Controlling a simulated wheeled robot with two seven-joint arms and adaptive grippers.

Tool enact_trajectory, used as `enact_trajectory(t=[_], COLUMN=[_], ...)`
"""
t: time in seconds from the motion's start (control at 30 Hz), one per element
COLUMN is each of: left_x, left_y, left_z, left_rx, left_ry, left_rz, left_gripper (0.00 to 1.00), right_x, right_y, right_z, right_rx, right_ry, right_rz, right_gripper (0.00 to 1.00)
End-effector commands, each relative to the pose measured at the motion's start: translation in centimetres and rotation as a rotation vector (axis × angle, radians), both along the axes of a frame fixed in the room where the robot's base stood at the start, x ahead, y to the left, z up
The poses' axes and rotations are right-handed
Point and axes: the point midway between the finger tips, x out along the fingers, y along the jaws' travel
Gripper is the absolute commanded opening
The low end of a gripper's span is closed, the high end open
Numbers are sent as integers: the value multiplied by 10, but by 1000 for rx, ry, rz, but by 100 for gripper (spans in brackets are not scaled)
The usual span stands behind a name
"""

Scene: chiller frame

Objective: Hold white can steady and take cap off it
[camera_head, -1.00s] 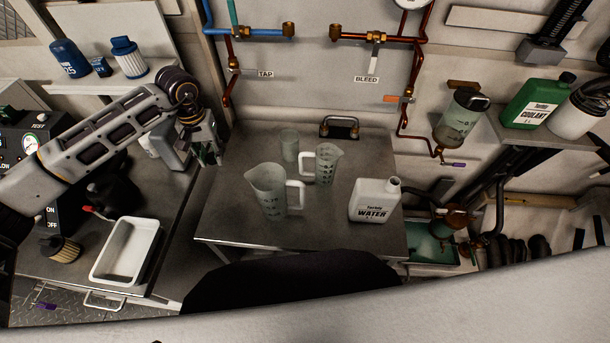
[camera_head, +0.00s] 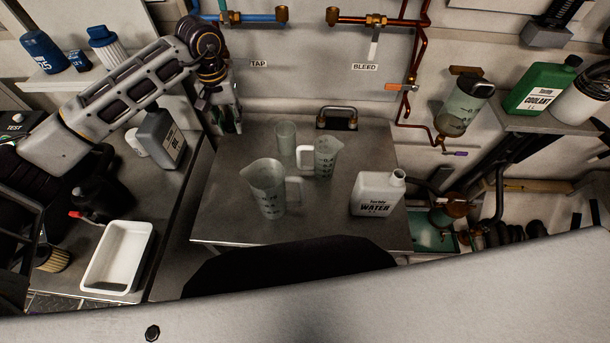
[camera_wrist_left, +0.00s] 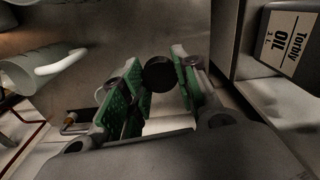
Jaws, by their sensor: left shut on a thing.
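The white can (camera_head: 374,196), labelled WATER, stands upright on the right part of the metal table (camera_head: 225,222). Its neck at the top right shows no cap. My left gripper (camera_head: 229,122) is near the table's back left corner, well away from the can. In the left wrist view its green-padded fingers (camera_wrist_left: 161,88) are shut on a round black cap (camera_wrist_left: 158,73) at the fingertips. My right gripper is not in view.
Two measuring jugs (camera_head: 267,190) (camera_head: 324,158) and a clear beaker (camera_head: 286,139) stand on the table left of the can. A grey oil can (camera_head: 162,138) and white tray (camera_head: 117,256) are on the left bench. Pipes run along the wall behind.

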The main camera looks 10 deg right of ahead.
Motion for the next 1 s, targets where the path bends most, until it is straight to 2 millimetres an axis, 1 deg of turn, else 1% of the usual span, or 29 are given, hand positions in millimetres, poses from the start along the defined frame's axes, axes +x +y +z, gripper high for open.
enact_trajectory(t=[0.03, 0.1, 0.4, 0.6, 1.0], left_x=[1, 0, -3, -7, -14], left_y=[-7, -16, -50, -64, -83], left_z=[3, 8, 29, 39, 52], left_rx=[-1, -1, 0, 2, 6], left_ry=[-3, -2, 0, 2, 5], left_rz=[4, 15, 118, 207, 397], left_gripper=[2, 2, 2, 2, 2], right_x=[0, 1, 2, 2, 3], right_y=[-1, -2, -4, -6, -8], right_z=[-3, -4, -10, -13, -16], right_rx=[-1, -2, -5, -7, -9], right_ry=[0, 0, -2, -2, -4], right_rz=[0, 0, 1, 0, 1], right_gripper=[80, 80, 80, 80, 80])
